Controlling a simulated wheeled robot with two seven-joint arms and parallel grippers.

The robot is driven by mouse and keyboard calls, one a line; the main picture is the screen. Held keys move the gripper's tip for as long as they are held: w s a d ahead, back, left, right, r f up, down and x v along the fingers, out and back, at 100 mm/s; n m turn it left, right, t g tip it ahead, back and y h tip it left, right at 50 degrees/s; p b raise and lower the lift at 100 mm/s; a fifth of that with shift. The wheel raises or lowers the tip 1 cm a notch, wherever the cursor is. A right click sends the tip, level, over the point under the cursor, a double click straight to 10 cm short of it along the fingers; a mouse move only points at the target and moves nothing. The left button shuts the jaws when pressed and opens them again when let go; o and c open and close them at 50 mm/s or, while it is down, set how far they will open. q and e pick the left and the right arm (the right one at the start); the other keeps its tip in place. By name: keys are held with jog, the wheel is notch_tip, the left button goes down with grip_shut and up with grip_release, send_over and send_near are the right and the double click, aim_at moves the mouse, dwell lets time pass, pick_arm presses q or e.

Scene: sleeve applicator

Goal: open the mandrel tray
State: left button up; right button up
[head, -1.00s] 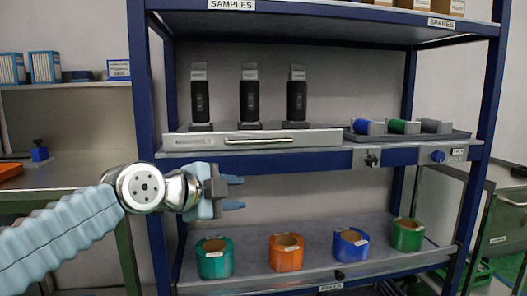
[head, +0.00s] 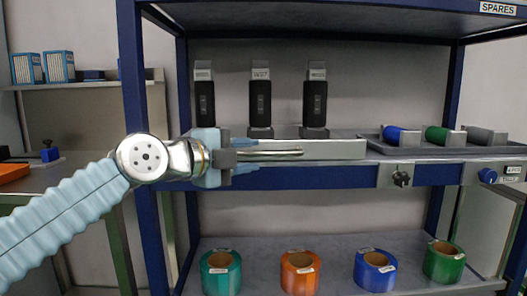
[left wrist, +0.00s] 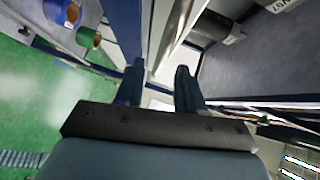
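The mandrel tray (head: 335,150) is a grey drawer-like tray on the middle shelf. Three black upright mandrels (head: 260,101) with grey tops stand on or just behind it. Its silver bar handle (head: 280,153) runs along the front, its left part hidden by my left gripper. My right gripper is not in view.
A dark tray (head: 440,148) with blue, green and grey rolls sits to the right. Knobs (head: 401,179) stick out from the shelf edge below. Several coloured tape rolls (head: 300,272) stand on the lower shelf. A blue post (head: 150,230) stands left of the tray.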

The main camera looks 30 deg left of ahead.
aim_at(260, 155)
pick_arm(q)
jog(key=shift+x, duration=2.4)
jog(key=shift+c, duration=0.4)
grip_shut()
